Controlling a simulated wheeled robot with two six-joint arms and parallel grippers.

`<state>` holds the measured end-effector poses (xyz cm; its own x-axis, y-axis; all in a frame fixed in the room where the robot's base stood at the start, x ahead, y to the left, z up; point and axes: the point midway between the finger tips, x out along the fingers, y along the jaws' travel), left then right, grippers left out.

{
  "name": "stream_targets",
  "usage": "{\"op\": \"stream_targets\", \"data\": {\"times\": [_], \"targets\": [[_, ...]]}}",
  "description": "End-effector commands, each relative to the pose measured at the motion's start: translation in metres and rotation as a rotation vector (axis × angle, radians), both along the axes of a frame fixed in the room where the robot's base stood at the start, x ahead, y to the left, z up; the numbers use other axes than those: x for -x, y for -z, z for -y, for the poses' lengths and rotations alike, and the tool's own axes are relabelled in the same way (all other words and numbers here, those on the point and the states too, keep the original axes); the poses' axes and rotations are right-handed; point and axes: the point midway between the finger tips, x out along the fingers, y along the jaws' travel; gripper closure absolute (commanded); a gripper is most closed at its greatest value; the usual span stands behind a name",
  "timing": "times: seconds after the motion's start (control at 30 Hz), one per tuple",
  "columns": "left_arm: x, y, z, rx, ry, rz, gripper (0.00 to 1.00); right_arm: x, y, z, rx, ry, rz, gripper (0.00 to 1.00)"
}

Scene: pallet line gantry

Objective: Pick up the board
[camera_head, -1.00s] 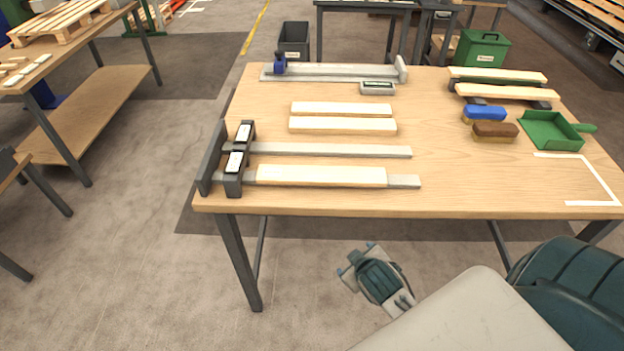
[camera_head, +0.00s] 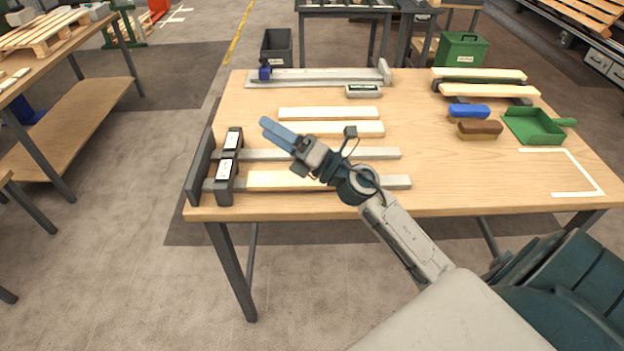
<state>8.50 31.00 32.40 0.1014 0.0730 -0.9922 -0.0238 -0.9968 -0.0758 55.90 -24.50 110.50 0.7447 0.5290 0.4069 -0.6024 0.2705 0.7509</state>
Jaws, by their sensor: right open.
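Two loose pale boards lie side by side on the workbench (camera_head: 455,190), the far board (camera_head: 335,113) and the near board (camera_head: 355,129). Another pale board (camera_head: 268,180) lies along the near metal bar of the fixture (camera_head: 228,168). Two more boards, a far one (camera_head: 480,75) and a near one (camera_head: 492,90), rest on dark supports at the back right. My right gripper (camera_head: 267,125) is open and empty, with blue fingers pointing up-left. In the picture it overlaps the left end of the near loose board and hides part of it. My left gripper is out of view.
A metal rail (camera_head: 320,77) and a small grey display box (camera_head: 363,91) are behind the loose boards. A blue brush (camera_head: 468,112), a brown brush (camera_head: 480,129) and a green dustpan (camera_head: 534,125) are on the right. The front right tabletop is mostly clear.

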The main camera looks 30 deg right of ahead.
Motion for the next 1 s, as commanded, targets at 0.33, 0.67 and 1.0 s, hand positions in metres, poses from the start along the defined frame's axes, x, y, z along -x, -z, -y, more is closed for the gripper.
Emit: {"op": "stream_targets", "data": {"times": [0.33,0.67,1.0], "targets": [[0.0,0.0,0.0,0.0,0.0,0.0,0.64,-0.022,0.055,-0.004,0.964,-0.321,0.125,0.2],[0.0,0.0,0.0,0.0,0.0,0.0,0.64,-0.023,0.097,0.116,1.642,-0.595,-0.136,0.2],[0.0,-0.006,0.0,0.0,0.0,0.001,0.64,-0.015,0.109,0.155,1.777,-0.69,-0.282,0.2]]}}
